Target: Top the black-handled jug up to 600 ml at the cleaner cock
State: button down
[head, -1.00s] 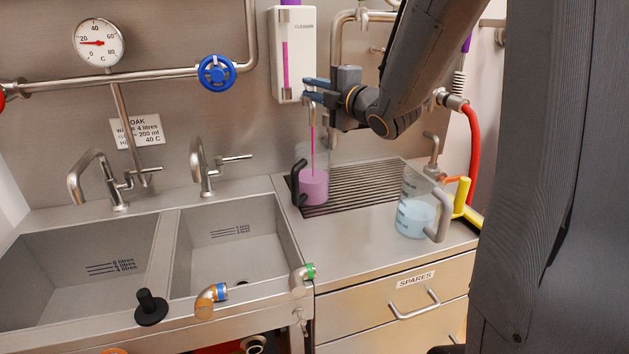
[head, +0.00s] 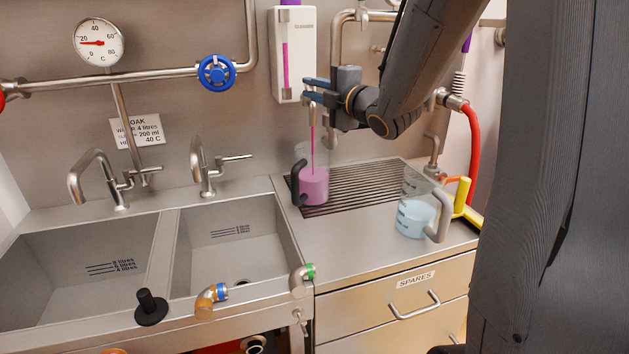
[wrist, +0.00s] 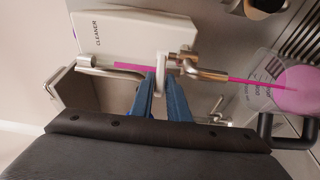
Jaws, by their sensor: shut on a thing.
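The black-handled jug (head: 314,186) stands upright on the ribbed drainer, its handle to the left, with pink liquid in its lower part. The white cleaner dispenser (head: 293,55) is on the wall above, with a pink sight strip. Its cock (wrist: 180,66) runs a thin pink stream (head: 313,150) down into the jug. My gripper (head: 308,88) is shut on the cock's lever, its blue fingers (wrist: 162,95) closed there in the wrist view.
A grey-handled jug (head: 416,218) with pale blue liquid stands to the right, near a yellow-handled tool (head: 463,200). A double sink (head: 232,240) with two taps lies left. A red hose (head: 472,150) hangs at right. A black plug (head: 151,307) stands on the sink's front edge.

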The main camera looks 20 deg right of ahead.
jog(key=shift+a, duration=0.15)
jog(key=shift+w+a+b, duration=0.3)
jog(key=shift+a+b, duration=0.2)
jog(key=shift+a, duration=0.35)
jog(key=shift+w+a+b, duration=0.5)
jog(key=shift+a, duration=0.25)
jog(key=shift+w+a+b, duration=0.5)
jog(key=shift+w+a, duration=0.1)
jog(key=shift+w, duration=0.2)
